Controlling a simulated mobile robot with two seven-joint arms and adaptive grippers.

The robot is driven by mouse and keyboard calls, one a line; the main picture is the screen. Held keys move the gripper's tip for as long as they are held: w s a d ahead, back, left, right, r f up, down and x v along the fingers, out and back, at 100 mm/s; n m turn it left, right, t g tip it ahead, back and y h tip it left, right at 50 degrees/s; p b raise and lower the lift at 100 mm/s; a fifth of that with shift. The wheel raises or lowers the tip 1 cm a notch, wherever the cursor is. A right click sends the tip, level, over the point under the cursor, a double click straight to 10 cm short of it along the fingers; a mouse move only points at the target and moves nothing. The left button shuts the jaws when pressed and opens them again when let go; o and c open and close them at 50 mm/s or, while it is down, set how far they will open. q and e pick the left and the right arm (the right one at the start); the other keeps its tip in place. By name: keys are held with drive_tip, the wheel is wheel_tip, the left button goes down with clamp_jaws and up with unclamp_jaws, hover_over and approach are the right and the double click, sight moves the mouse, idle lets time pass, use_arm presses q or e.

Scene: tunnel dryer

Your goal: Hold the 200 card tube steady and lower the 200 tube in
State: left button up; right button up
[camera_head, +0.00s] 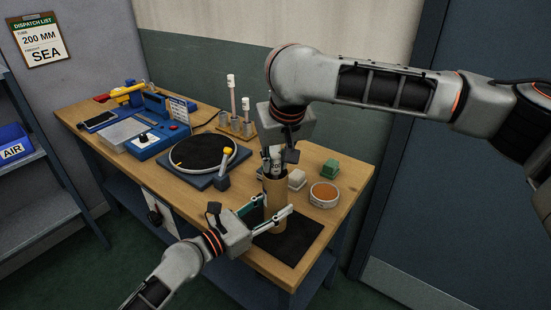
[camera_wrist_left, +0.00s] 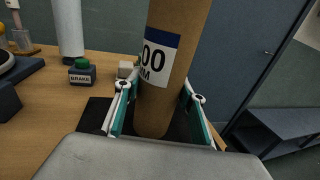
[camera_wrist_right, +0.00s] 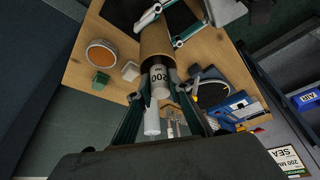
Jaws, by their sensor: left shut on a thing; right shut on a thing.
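The brown card tube (camera_head: 275,196) stands near the front of the bench over a black mat (camera_head: 291,241). My left gripper (camera_head: 271,214) is shut around its lower part. In the left wrist view the card tube (camera_wrist_left: 178,95) leans slightly and shows a blue and white label, partly hidden, ending in "00". My right gripper (camera_head: 277,154) is above the card tube, shut on the white 200 tube (camera_wrist_right: 158,78). In the right wrist view its "200" end lines up with the mouth of the card tube (camera_wrist_right: 155,42) and appears partly inside; I cannot tell how deep.
A white block (camera_head: 297,179), a green block (camera_head: 330,168) and an orange-filled dish (camera_head: 323,194) stand right of the card tube. A turntable (camera_head: 203,153) and a rack of white-capped tubes (camera_head: 236,125) are to the left. A dispatch list (camera_head: 40,40) reads 200 MM, SEA.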

drive_tip(key=shift+f, duration=0.45)
drive_tip(key=o, duration=1)
drive_tip(key=shift+o, duration=0.2)
drive_tip(key=shift+r, duration=0.1)
drive_tip(key=shift+r, duration=3.45)
use_arm(q)
drive_tip(key=o, duration=1.2)
